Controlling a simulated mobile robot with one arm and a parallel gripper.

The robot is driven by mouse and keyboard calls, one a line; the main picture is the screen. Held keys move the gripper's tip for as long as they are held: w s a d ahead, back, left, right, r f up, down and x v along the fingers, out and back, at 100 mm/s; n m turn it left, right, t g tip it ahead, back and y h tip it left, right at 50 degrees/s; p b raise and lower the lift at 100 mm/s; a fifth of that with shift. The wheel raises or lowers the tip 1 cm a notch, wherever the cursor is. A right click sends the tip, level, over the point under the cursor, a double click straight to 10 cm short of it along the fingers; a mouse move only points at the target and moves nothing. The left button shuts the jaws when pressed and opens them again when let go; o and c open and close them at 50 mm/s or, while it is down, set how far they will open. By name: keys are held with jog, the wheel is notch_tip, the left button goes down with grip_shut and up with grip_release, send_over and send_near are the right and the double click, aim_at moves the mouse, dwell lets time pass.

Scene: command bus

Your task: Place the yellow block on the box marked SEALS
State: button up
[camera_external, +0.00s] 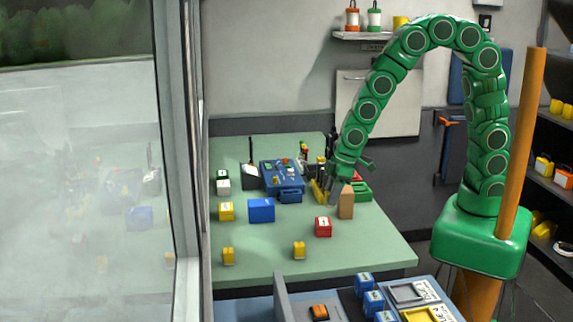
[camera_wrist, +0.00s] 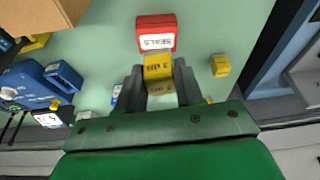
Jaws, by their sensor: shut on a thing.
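The yellow block (camera_wrist: 158,66) sits between the fingers of my gripper (camera_wrist: 160,76) in the wrist view, with dark lettering on its face. My gripper is shut on it. The red box marked SEALS (camera_wrist: 156,24) lies just past the block in that view, its white label facing me. In the external view the red box (camera_external: 323,228) stands on the green table, and my gripper (camera_external: 335,196) is above and behind it. The held block cannot be made out in the external view. Whether block and box touch is unclear.
A tan block (camera_external: 346,202) stands close beside my gripper. A blue box (camera_external: 261,210), a yellow box (camera_external: 226,211) and a blue toolbox (camera_external: 284,178) are to the left. Small yellow blocks (camera_external: 299,250) (camera_external: 228,256) lie near the front edge. The table's front right is clear.

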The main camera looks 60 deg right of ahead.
jog(key=shift+w+a+f, duration=0.25)
jog(key=shift+w+f, duration=0.15)
jog(key=shift+f, duration=0.15)
jog(key=shift+w+a+f, duration=0.25)
jog(key=shift+w+f, duration=0.1)
jog(key=shift+f, duration=1.75)
jog(key=shift+f, duration=0.1)
jog(key=o, duration=1.1)
jog(key=shift+v, duration=6.15)
jog(key=shift+d, duration=0.1)
